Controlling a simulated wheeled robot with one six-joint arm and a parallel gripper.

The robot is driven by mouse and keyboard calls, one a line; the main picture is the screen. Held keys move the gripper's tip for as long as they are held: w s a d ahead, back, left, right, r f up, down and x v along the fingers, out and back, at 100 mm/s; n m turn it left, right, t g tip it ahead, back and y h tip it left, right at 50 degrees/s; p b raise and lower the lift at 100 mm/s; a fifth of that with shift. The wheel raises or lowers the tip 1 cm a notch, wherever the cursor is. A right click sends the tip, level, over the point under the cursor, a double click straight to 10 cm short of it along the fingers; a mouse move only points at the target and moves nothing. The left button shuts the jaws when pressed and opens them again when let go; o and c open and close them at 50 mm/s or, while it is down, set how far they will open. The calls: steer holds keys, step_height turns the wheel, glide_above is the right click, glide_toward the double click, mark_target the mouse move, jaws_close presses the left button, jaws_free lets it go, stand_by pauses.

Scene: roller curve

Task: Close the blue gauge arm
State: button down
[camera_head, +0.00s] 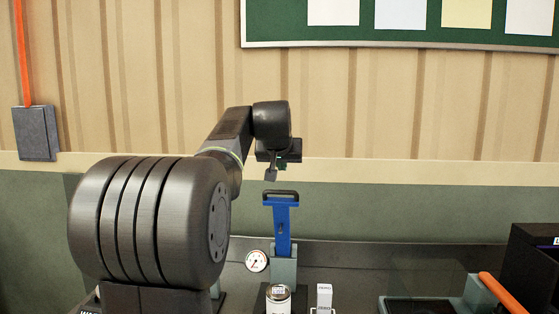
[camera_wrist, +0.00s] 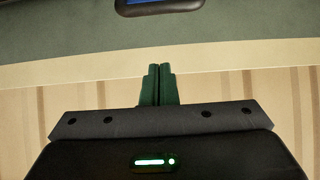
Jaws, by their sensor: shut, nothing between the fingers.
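The blue gauge arm (camera_head: 281,224) stands nearly upright on a grey block (camera_head: 283,270), with a dark handle loop (camera_head: 281,194) at its top. In the wrist view the dark handle (camera_wrist: 158,8) shows at the top edge, with a bit of blue. My gripper (camera_head: 271,175) is just above and slightly left of the handle in the head view, apart from it. In the wrist view my gripper's fingers (camera_wrist: 158,72) are together and hold nothing. The lower base of the gauge arm is partly hidden behind small items.
A round dial (camera_head: 257,261) is left of the grey block. A white canister (camera_head: 278,298) and a small pale block (camera_head: 324,297) stand in front. An orange handle (camera_head: 502,293) and a black box (camera_head: 537,262) are at right. The wall is behind.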

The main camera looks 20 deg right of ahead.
steer(key=p+x, duration=0.1)
steer(key=x, duration=0.4)
steer(key=shift+w+d+f, duration=0.15)
steer(key=shift+w+f, duration=0.1)
steer(key=s+a, duration=0.1)
steer(key=s+f, duration=0.1)
steer(key=shift+s+a+f, duration=0.15)
steer(key=shift+s+a, duration=0.15)
steer(key=shift+a, duration=0.05)
steer(key=shift+s+f, duration=0.1)
steer(key=shift+f, duration=0.25)
steer(key=shift+s+a, duration=0.1)
